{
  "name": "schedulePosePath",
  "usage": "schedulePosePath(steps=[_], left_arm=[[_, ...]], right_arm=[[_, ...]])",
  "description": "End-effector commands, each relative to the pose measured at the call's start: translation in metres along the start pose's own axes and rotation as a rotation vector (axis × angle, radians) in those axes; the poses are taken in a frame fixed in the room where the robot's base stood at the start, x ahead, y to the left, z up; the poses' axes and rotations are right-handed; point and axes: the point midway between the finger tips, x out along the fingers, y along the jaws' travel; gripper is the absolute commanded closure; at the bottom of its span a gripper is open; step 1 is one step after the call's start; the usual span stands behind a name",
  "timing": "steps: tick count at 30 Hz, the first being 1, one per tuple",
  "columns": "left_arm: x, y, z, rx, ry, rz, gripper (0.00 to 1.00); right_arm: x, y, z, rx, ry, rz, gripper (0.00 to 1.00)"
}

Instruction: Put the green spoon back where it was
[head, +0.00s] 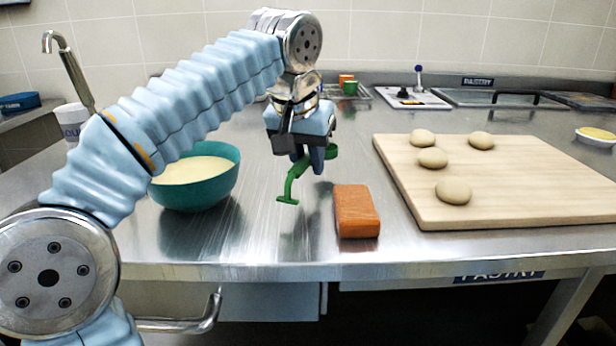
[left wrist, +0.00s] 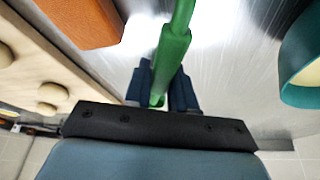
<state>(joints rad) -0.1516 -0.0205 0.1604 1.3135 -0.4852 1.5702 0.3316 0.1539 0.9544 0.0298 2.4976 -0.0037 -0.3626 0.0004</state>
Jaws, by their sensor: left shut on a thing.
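The green spoon (head: 292,182) is held by my left gripper (head: 310,162), which is shut on it above the steel counter. In the head view one end of the spoon hangs down to the lower left and another green part shows right of the fingers. In the left wrist view the spoon (left wrist: 174,50) runs up out of the picture from between the dark blue fingers (left wrist: 160,88). The spoon is between the teal bowl (head: 196,198) and the orange block (head: 357,212). My right gripper is not in view.
The teal bowl holds a pale yellow mix. A wooden board (head: 560,195) with several dough balls lies at the right. Orange and green items (head: 348,86) stand at the back. Bare counter (head: 290,235) shows in front of the spoon.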

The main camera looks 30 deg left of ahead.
Motion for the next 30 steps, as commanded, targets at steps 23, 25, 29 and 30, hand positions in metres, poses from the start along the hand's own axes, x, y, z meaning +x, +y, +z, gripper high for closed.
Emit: schedulePosePath(steps=[23, 25, 29, 30], left_arm=[[0.030, 0.000, 0.013, 0.000, 0.000, 0.000, 0.50], [0.030, 0.000, 0.013, 0.000, 0.000, 0.000, 0.50], [0.029, 0.000, 0.013, 0.000, 0.000, 0.000, 0.50], [0.029, 0.000, 0.013, 0.000, 0.000, 0.000, 0.50]], right_arm=[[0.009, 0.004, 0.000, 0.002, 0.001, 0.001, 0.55], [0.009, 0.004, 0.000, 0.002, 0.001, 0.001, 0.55], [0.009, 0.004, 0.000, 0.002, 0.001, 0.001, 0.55], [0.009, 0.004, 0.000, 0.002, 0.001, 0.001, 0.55]])
